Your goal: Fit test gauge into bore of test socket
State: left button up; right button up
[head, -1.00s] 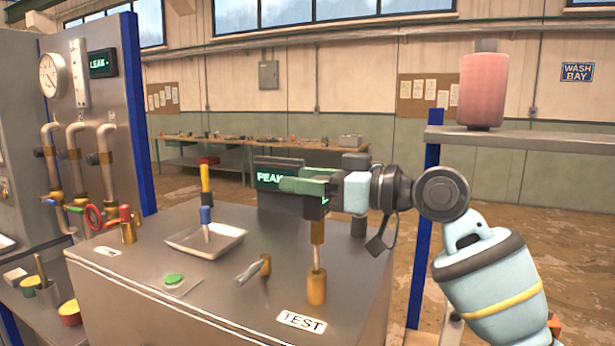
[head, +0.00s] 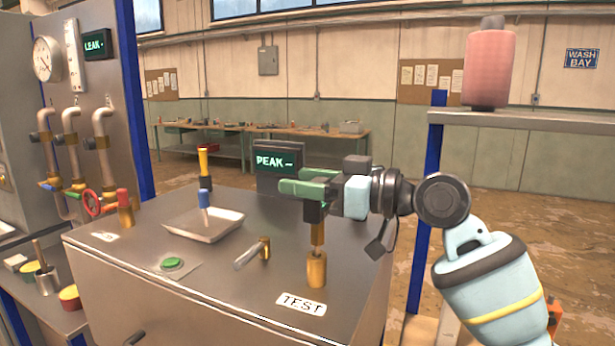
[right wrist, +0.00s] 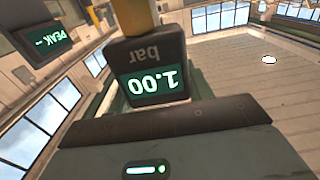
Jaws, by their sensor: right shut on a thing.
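My right gripper (head: 312,190) is shut on the test gauge (head: 314,213), a dark block with a brass stem below. The gauge hangs upright over the test socket (head: 316,272), a brass cylinder behind the TEST label on the bench top. The brass stem's lower end is close above the socket's rim. The thin silver tip is almost all hidden and appears to be inside the bore; the bore itself is hidden. In the right wrist view the gauge (right wrist: 152,80) shows 1.00 bar, upside down. My left gripper is not in view.
A shallow tray (head: 225,228), a green button (head: 172,262) and a red-topped brass post (head: 124,210) are farther left. The PEAK display (head: 277,160) stands behind the gauge.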

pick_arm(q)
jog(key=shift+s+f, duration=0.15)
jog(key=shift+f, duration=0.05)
pick_arm(e)
jog(key=shift+f, duration=0.6)
jog(key=shift+f, duration=0.4)
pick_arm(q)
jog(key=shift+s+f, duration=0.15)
pick_arm(e)
jog(key=o, duration=1.1)
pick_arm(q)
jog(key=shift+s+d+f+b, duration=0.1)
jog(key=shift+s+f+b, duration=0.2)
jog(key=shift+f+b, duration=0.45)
pick_arm(e)
jog(key=v, duration=0.8)
